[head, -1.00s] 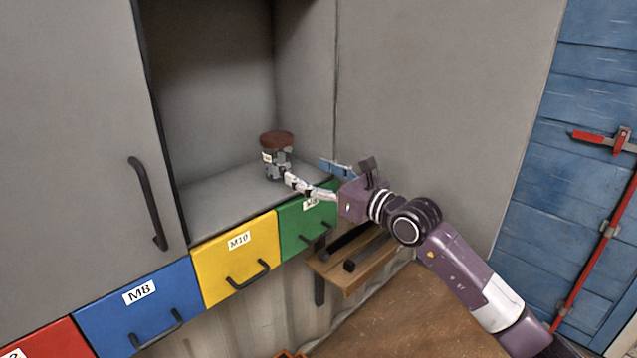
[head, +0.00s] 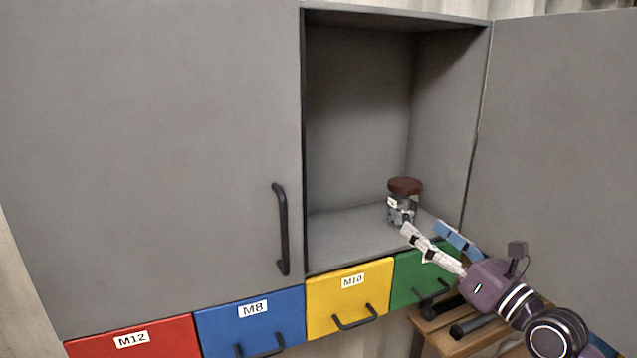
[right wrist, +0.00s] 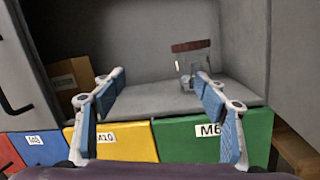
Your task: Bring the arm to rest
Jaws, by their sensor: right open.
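My right gripper (head: 424,232) is open and empty in front of the open grey cabinet (head: 355,235), at the right of the head view. In the right wrist view its two fingers (right wrist: 160,80) stand wide apart with nothing between them. My left gripper is not in view.
The right cabinet door (head: 560,130) stands open; the left door (head: 150,150) is shut. Below are red (head: 135,340), blue (head: 250,318), yellow (head: 350,297) and green (head: 420,273) drawers. A wooden shelf (head: 465,340) with dark tools is under my right arm. A cardboard box (right wrist: 72,78) sits inside the cabinet.

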